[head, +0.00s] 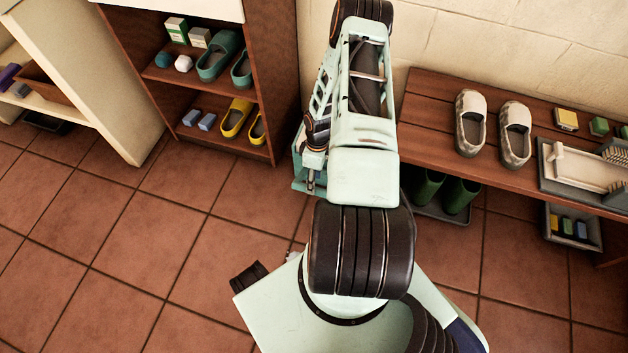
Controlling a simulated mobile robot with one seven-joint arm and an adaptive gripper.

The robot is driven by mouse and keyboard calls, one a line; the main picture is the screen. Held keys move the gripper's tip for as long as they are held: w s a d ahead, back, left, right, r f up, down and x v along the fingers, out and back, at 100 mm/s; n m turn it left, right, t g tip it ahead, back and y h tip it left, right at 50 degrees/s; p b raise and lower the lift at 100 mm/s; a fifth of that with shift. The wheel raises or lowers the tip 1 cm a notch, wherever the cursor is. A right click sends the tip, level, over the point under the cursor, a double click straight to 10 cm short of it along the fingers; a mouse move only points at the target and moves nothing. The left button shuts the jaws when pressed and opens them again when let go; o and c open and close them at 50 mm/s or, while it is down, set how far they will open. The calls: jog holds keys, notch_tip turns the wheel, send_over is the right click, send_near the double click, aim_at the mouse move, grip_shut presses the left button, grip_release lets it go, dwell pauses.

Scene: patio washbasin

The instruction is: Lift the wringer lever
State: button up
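I cannot make out a wringer or its lever in the head view. My own pale green arm rises through the middle of the view and covers part of the floor and wall behind it. My gripper cannot be made out; the far end of the arm is hidden behind its own links or out of view.
A wooden bench (425,117) at right holds patterned slip-on shoes (470,122) and a grey tray (546,178). Green boots (459,194) and a grey bin (552,236) are below. A brown shelf (273,70) with clogs (217,57) stands left. Tiled floor (130,240) at left is clear.

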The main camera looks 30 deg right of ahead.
notch_tip(320, 180, up, 12)
jog(key=w+d, duration=0.1)
jog(key=shift+d, duration=0.2)
dwell(0.7)
